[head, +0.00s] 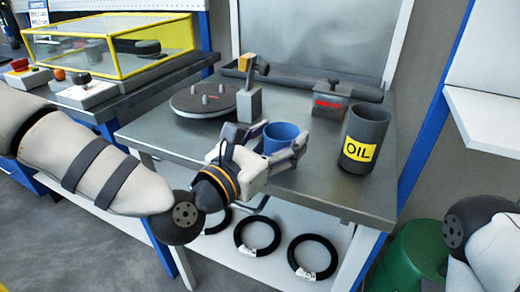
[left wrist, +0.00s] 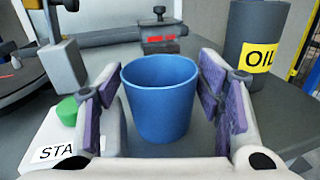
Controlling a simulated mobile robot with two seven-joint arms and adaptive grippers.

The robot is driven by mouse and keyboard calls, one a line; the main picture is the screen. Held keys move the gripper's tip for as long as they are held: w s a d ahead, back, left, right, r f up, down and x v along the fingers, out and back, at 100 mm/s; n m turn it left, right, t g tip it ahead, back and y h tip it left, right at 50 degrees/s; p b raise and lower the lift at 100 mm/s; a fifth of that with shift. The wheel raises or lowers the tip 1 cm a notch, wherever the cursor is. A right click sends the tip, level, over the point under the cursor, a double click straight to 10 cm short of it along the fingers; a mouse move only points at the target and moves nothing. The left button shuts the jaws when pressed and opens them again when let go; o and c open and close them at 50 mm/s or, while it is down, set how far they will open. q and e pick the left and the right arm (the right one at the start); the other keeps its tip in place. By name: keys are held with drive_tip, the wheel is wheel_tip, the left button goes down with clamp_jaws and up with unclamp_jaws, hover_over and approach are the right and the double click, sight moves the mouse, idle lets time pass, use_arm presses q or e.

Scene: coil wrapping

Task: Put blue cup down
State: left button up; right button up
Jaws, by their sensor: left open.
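The blue cup (head: 282,137) stands upright on the grey metal table (head: 330,190), near its front middle. My left gripper (head: 272,147) is at the cup from the front, with a finger on each side of it. In the left wrist view the cup (left wrist: 161,98) sits between the padded fingers, and the gripper (left wrist: 165,100) is open with a gap on both sides. The cup's lower part is partly hidden behind the gripper in the head view. My right gripper is not in view; only part of my right arm shows at the right edge.
A dark OIL can (head: 364,138) stands right of the cup. A round turntable with pegs (head: 204,100) and an upright post are behind left. A small box with red marking (head: 328,101) is behind. A start-button box (left wrist: 66,135) lies close left of the gripper. Black coils (head: 258,236) lie on the lower shelf.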

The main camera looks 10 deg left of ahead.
use_arm(q)
drive_tip(key=v, duration=0.7)
drive_tip(key=shift+s+a+f, duration=0.1)
drive_tip(key=shift+s+a, duration=0.1)
drive_tip(key=s+a+f+m+g+y+p, duration=0.1)
drive_tip(key=s+f+m+g+y, duration=0.1)
drive_tip(key=s+f+m+g, duration=0.75)
drive_tip(key=s+a+f+m+g+y, duration=0.15)
drive_tip(key=s+f+m, duration=0.45)
drive_tip(key=s+f, duration=0.9)
drive_tip(key=s+a+f+m+g+y, duration=0.3)
drive_tip(key=s+a+f+m+g, duration=0.1)
drive_tip(key=s+a+m, duration=0.4)
drive_tip(key=s+a+f+m+g+y, duration=0.35)
drive_tip(key=s+a+f+m, duration=0.2)
drive_tip(key=s, duration=0.35)
drive_tip(key=shift+t+h, duration=0.4)
drive_tip(key=shift+t, duration=0.05)
drive_tip(key=shift+w+a+r+p, duration=0.1)
drive_tip(key=shift+w+r+p, duration=0.8)
drive_tip(key=shift+r, duration=0.25)
drive_tip(key=shift+w+a+r+p, duration=0.1)
drive_tip(key=shift+w+r+p, duration=0.6)
drive_tip(key=shift+w+r, duration=0.4)
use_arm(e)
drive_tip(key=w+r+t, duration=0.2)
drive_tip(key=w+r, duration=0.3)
use_arm(q)
drive_tip(key=shift+s+r, duration=0.1)
drive_tip(key=shift+s, duration=0.05)
